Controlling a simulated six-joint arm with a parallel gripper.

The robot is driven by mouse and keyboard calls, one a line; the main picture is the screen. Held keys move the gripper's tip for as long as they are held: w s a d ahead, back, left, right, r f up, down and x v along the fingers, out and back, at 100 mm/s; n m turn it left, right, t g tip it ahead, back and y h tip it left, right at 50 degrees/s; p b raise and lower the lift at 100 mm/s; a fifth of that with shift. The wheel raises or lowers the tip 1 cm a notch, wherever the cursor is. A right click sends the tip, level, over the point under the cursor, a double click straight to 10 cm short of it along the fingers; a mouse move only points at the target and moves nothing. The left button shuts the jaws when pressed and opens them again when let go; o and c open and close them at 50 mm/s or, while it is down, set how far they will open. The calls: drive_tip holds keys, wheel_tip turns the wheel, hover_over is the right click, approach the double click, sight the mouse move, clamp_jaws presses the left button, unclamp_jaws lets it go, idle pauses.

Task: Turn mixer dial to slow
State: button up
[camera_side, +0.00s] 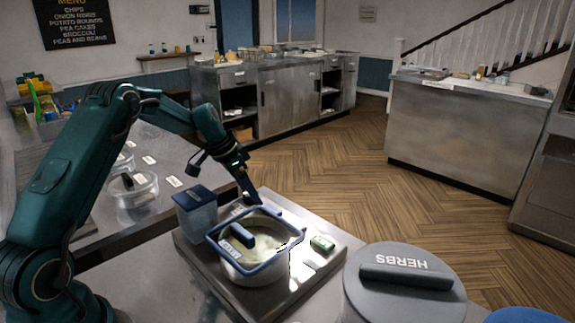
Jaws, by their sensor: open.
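The mixer looks to be the round pale bowl (262,272) with a blue frame (283,252) around its top, standing on a flat steel base (325,262). Pale contents show inside the bowl. I cannot make out a dial or its marks for certain. A small green block with a white label (322,243) sits on the base to the right of the bowl. My gripper (254,200) points down at the back edge of the bowl, just above the blue frame. It is open, with nothing seen between its fingers; whether it touches the frame I cannot tell.
A blue box (197,213) stands left of the bowl. A large grey tub with a HERBS lid (404,283) stands at the front right. Clear lidded tubs (134,188) are on the counter at the left. The space above the base's right side is free.

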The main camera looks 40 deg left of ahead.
clamp_jaws()
drive_tip(key=shift+n, duration=0.4)
drive_tip(key=n+y, duration=0.1)
drive_tip(key=n, duration=0.1)
drive_tip(key=shift+d+n, duration=0.1)
drive_tip(key=shift+n, duration=0.3)
drive_tip(key=n+y, duration=0.2)
drive_tip(key=n, duration=0.2)
drive_tip(key=shift+d, duration=0.1)
drive_tip(key=n+g+y, duration=0.1)
drive_tip(key=n, duration=0.3)
drive_tip(key=shift+w+d, duration=0.1)
drive_tip(key=shift+n+g+y, duration=0.6)
drive_tip(key=shift+n+g, duration=0.2)
drive_tip(key=shift+n, duration=1.4)
